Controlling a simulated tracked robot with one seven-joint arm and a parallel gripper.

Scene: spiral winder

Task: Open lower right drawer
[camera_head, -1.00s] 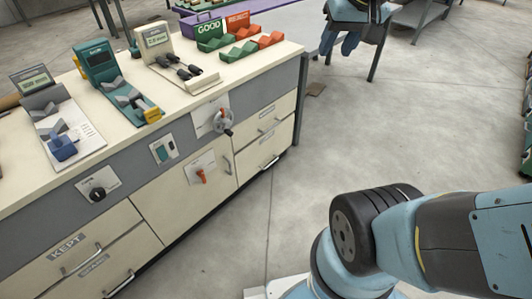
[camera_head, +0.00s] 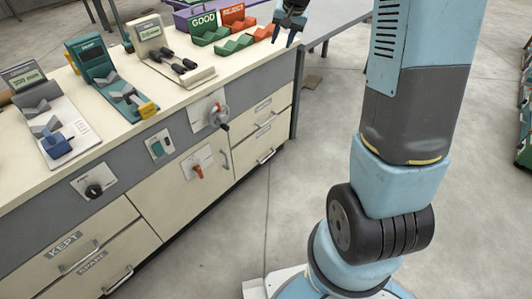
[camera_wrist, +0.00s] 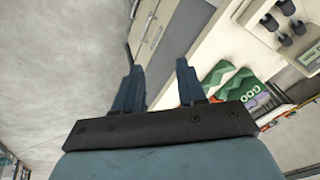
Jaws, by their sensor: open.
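The lower right drawer (camera_head: 250,166) is a cream front at the right end of the cabinet, with a bar handle (camera_head: 266,156). It looks closed. The upper right drawer (camera_head: 258,118) sits above it, also closed. My gripper (camera_head: 283,42) is open and empty, near the right rear end of the worktop and above the drawers. It is apart from both handles. In the wrist view my gripper's two fingers (camera_wrist: 158,66) are spread, with the cabinet front (camera_wrist: 168,32) beyond them.
The worktop holds several gauges (camera_head: 165,48) and green (camera_head: 210,30) and red (camera_head: 238,18) bins near my gripper. A knob (camera_head: 217,114) and a red switch (camera_head: 198,172) stick out from the cabinet front. The floor (camera_head: 285,200) before the drawers is clear.

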